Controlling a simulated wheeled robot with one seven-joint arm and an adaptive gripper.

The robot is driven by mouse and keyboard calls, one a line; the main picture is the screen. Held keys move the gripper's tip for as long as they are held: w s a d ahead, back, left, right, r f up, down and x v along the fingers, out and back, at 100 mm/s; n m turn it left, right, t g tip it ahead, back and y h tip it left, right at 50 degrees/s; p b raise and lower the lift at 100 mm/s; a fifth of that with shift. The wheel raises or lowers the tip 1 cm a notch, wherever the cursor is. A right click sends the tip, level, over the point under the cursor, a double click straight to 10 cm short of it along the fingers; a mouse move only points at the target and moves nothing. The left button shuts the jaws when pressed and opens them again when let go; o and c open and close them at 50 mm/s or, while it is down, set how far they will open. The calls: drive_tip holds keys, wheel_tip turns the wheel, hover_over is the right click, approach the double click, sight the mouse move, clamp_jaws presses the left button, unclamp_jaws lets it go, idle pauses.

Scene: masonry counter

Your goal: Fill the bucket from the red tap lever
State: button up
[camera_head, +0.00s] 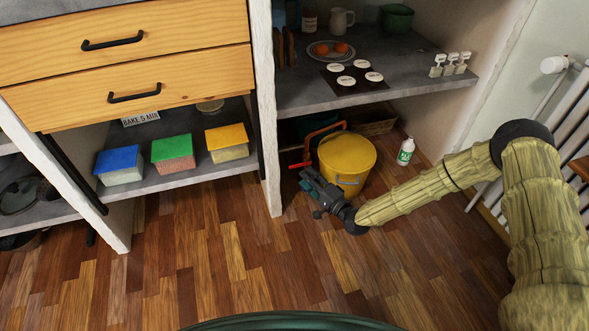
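A round yellow container (347,154), which looks like the bucket, stands on the wooden floor under the shelf. Its top looks covered or filled with yellow; I cannot tell which. An orange-brown arched handle or pipe (310,139) rises at its back left. A small red bar (300,165), perhaps the tap lever, sticks out to the left of the container. My gripper (309,180) is low in front of the container, at its left front side, with its tip just below the red bar. I cannot tell whether it touches either, or whether its fingers are open.
A white bottle with a green label (405,152) stands on the floor to the right. A grey shelf (300,95) with crockery overhangs the container. A white post (266,110) is close on the left. A radiator (570,110) is at the far right. The front floor is clear.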

sight(295, 167)
drive_tip(key=b+x, duration=0.2)
drive_tip(key=x, duration=0.4)
drive_tip(key=shift+w+a+f, duration=0.15)
drive_tip(key=shift+w, duration=0.1)
drive_tip(key=shift+b+x, duration=0.3)
drive_tip(key=shift+x, duration=0.45)
clamp_jaws()
